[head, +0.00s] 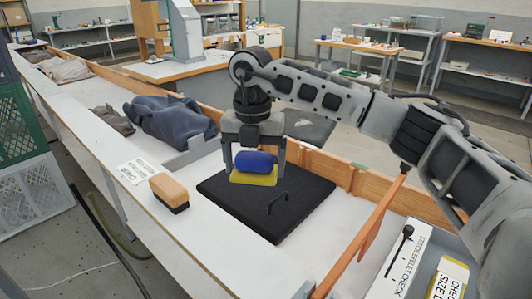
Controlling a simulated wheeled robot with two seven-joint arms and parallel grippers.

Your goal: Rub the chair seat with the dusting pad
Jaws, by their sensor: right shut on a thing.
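The dusting pad (254,178) has a blue grip on top and a yellow pad below. My right gripper (254,160) comes down from above with its fingers on either side of the blue grip and is shut on it. The yellow underside is over the black square mat (240,207) on the bench; I cannot tell if it touches. My left gripper is not in view.
A small dark handle (278,203) stands on the mat. A wooden brush (169,192) and a printed card (138,170) lie left of it. Dark blue cloth (170,121) lies farther along the bench. A wooden rail (340,172) edges the bench.

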